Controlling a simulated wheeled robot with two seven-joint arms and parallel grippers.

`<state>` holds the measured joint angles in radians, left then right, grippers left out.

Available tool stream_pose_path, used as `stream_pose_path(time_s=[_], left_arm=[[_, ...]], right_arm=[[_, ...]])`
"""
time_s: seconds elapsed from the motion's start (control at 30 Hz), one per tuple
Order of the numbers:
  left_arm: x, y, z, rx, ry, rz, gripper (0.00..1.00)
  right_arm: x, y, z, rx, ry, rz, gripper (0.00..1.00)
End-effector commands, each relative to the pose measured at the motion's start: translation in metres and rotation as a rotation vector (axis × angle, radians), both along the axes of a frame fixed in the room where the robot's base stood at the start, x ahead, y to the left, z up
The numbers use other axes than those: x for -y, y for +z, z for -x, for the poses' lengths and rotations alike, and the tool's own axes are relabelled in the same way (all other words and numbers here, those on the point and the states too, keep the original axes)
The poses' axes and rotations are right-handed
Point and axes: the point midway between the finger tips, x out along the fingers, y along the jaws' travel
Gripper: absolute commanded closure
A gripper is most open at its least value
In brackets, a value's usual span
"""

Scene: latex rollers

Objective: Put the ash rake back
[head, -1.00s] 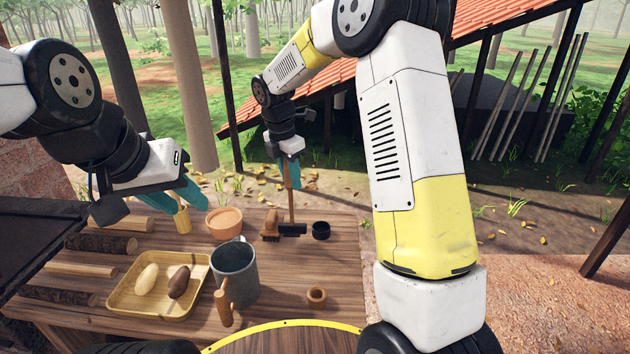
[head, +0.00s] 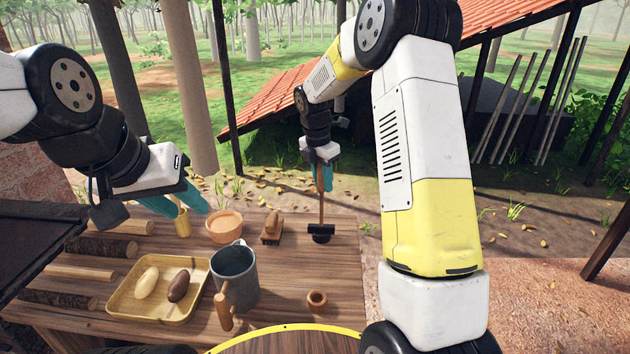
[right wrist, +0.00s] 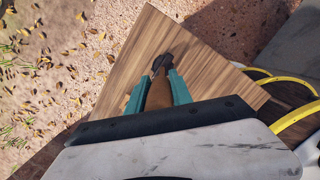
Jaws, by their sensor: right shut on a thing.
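The ash rake (head: 321,208) has a wooden handle and a dark crosswise head. My right gripper (head: 323,180) is shut on its handle and holds it upright, head down. The rake head is over the small black ring-shaped holder (head: 321,239), which it mostly hides; I cannot tell whether they touch. In the right wrist view the handle (right wrist: 159,95) lies between the teal fingers (right wrist: 158,88), with the dark head beyond. My left gripper (head: 178,203) is open at the left, beside a small yellowish cylindrical tool (head: 182,226).
A wooden brush (head: 272,228) and a terracotta bowl (head: 224,227) stand left of the rake. A grey metal jug (head: 235,275), a yellow tray (head: 130,300) with two oval pieces and a small wooden ring (head: 317,299) are nearer. Logs (head: 100,247) lie left. The table's right side is clear.

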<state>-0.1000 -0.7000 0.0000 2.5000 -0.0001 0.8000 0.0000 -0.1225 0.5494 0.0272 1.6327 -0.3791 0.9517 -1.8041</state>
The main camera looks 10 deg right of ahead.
Motion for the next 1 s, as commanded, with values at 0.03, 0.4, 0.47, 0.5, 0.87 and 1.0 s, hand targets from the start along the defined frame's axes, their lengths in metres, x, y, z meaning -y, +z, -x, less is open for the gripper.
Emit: stream_pose_path(time_s=[0.03, 0.4, 0.47, 0.5, 0.87, 1.0], left_arm=[[0.000, 0.000, 0.000, 0.000, 0.000, 0.000, 0.64], [0.000, 0.000, 0.000, 0.000, 0.000, 0.000, 0.64], [0.000, 0.000, 0.000, 0.000, 0.000, 0.000, 0.64], [0.000, 0.000, 0.000, 0.000, 0.000, 0.000, 0.64], [0.000, 0.000, 0.000, 0.000, 0.000, 0.000, 0.64], [0.000, 0.000, 0.000, 0.000, 0.000, 0.000, 0.64]], right_arm=[[0.000, -0.006, 0.000, -0.001, 0.000, 0.001, 1.00], [0.000, -0.018, 0.000, 0.002, -0.001, 0.000, 1.00], [0.000, -0.019, 0.000, 0.002, -0.001, 0.000, 1.00], [0.000, -0.020, 0.000, 0.002, -0.001, 0.000, 1.00], [0.000, -0.021, 0.000, 0.000, -0.001, 0.000, 0.52], [0.000, -0.020, 0.000, 0.001, -0.001, 0.001, 0.52]])
